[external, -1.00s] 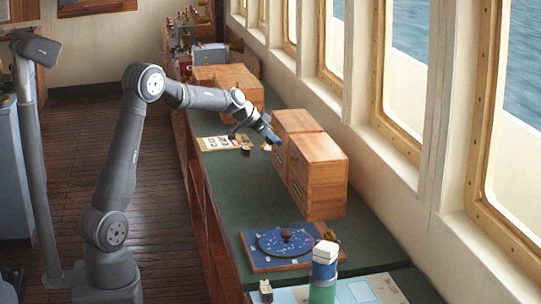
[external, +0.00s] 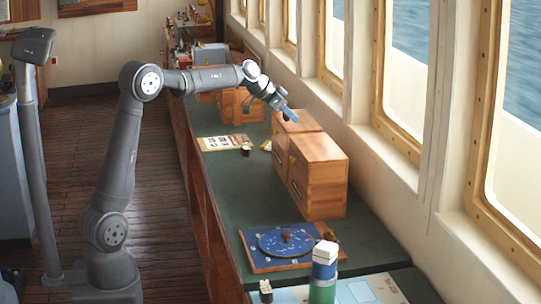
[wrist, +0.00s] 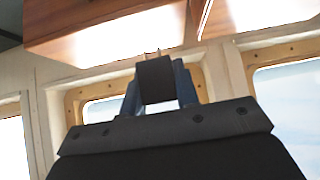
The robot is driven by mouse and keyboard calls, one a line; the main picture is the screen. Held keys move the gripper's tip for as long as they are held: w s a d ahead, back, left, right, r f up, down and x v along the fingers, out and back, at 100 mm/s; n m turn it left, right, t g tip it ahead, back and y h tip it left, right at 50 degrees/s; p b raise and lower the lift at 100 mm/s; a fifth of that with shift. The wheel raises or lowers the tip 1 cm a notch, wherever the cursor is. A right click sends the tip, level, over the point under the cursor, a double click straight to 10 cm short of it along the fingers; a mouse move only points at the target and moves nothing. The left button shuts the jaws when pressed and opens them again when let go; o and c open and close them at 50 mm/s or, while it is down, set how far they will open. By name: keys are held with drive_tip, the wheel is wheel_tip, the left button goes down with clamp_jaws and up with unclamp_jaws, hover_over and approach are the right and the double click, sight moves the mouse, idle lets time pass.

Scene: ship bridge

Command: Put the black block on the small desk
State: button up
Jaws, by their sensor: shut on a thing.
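My gripper (external: 289,115) is above the rear end of the wooden boxes on the green counter, its blue fingers pointing down and to the right. In the wrist view, the black block (wrist: 156,80) sits between the two blue fingers of my gripper (wrist: 158,88), which is shut on it. The block cannot be made out clearly in the external view. The front wooden box (external: 321,180) and the rear wooden box (external: 282,128) stand side by side on the counter. I cannot tell which piece is the small desk.
A blue round chart board (external: 285,243) and a blue, white and green cylinder (external: 323,272) are at the front. A card (external: 218,143) lies left of the boxes. Another wooden piece (external: 240,105) stands farther back. Windows line the right side.

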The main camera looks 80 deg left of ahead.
drive_tip(key=w+d+f, duration=0.1)
drive_tip(key=d, duration=0.3)
drive_tip(key=w+d+m+h, duration=0.1)
drive_tip(key=w+d, duration=0.1)
drive_tip(key=d, duration=0.3)
drive_tip(key=w+d+f+m, duration=0.1)
drive_tip(key=d, duration=0.4)
drive_tip(key=shift+w+d+f+h, duration=0.1)
drive_tip(key=shift+w+f+h, duration=0.25)
drive_tip(key=shift+w+h, duration=0.05)
drive_tip(key=d+f+m, duration=0.1)
drive_tip(key=d+f, duration=0.4)
drive_tip(key=d, duration=0.6)
drive_tip(key=shift+m+h, duration=0.5)
drive_tip(key=shift+h, duration=0.1)
drive_tip(key=s+d+f, duration=0.3)
drive_tip(key=d+f, duration=0.1)
drive_tip(key=s+d+f, duration=0.3)
drive_tip(key=d+f, duration=0.1)
drive_tip(key=f, duration=0.1)
drive_tip(key=s+d+f, duration=0.3)
drive_tip(key=d+f, duration=0.2)
drive_tip(key=shift+d+f, duration=0.1)
drive_tip(key=shift+s+d+f, duration=0.4)
drive_tip(key=shift+s+f, duration=0.15)
drive_tip(key=shift+s, duration=0.05)
drive_tip(key=shift+r, duration=0.15)
